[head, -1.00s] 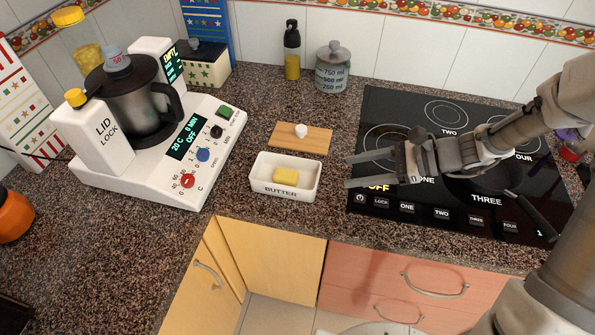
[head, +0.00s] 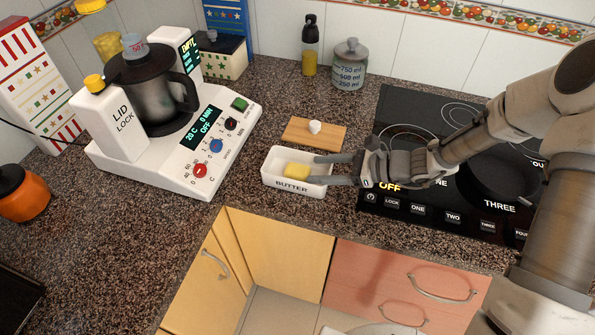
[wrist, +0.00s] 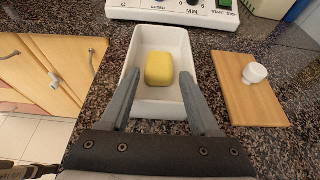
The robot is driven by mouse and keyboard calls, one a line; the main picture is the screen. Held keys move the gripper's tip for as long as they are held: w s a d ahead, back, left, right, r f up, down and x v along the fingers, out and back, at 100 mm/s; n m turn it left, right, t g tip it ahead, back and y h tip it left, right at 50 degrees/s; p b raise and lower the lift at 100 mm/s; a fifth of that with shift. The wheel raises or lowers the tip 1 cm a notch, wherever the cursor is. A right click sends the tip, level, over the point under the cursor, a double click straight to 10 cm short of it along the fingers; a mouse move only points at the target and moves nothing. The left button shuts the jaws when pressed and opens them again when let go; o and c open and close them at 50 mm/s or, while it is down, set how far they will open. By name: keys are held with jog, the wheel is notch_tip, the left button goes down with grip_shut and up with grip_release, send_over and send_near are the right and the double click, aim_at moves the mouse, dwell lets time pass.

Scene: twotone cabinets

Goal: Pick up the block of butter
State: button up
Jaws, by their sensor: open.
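The yellow block of butter (head: 297,171) lies in a white open dish (head: 290,188) marked BUTTER on the counter. My gripper (head: 318,170) is open, its fingertips over the right end of the dish, just right of the butter. In the wrist view, the butter (wrist: 159,69) sits ahead of and between the two fingers of my gripper (wrist: 158,85), with no contact visible. The dish (wrist: 160,38) extends beyond the fingertips there. The fingers' exact height above the dish floor is hard to tell.
A wooden board (head: 314,135) with a white knob (head: 315,127) lies just behind the dish. A white kitchen machine (head: 183,150) with a dark jug (head: 152,95) stands to the left. A black hob (head: 420,205) lies to the right.

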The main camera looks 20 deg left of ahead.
aim_at(299, 169)
jog(key=x, duration=0.6)
grip_shut()
jog(key=shift+r, duration=0.2)
